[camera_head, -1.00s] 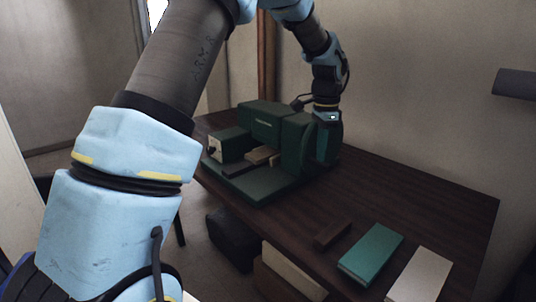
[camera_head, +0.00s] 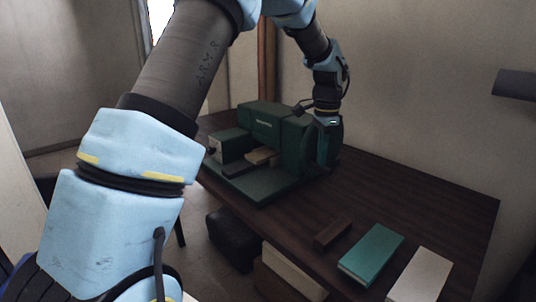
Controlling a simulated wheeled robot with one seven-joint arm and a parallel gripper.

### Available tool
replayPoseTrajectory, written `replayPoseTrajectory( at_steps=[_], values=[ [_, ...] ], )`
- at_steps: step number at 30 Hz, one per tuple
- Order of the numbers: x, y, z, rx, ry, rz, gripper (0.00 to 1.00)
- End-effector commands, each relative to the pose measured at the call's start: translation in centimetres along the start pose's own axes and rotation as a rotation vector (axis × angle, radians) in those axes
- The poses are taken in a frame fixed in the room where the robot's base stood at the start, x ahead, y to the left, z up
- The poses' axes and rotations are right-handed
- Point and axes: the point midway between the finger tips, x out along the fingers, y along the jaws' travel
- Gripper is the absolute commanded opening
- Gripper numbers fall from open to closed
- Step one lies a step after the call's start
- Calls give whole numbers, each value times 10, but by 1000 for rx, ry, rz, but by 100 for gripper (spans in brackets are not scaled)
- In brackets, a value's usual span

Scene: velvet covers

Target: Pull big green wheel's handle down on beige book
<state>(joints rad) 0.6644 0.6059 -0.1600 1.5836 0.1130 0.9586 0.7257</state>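A dark green machine (camera_head: 272,124) stands on the dark wooden table, with a flat green base plate (camera_head: 262,186) in front. A beige book (camera_head: 262,156) lies in the machine's middle, partly hidden by its green parts. The big green wheel (camera_head: 311,148) seems to be the rounded part at the machine's right side; its handle cannot be made out. My gripper (camera_head: 327,150) is at that right side, close to the wheel, pointing down. Its fingers are dark and blend with the machine, so their opening and any contact are unclear.
On the table's right front lie a small brown block (camera_head: 332,235), a teal book (camera_head: 371,254) and a pale book (camera_head: 419,275). The table (camera_head: 430,205) is clear between the machine and its right end. Dark and tan boxes (camera_head: 283,270) stand below the front edge.

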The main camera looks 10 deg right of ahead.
Motion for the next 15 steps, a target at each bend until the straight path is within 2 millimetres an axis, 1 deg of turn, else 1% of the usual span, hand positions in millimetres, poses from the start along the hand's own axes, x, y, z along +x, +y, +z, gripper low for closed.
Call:
replayPoseTrajectory(
  at_steps=[1, 8, 11, 15],
  values=[
    [5, 2, -2, 2, 0, 6, 0],
    [5, 3, -2, 3, -1, 7, 0],
    [0, 3, -2, 3, -1, 8, 0],
    [-15, 4, -2, 3, 0, 7, 0]
  ],
)
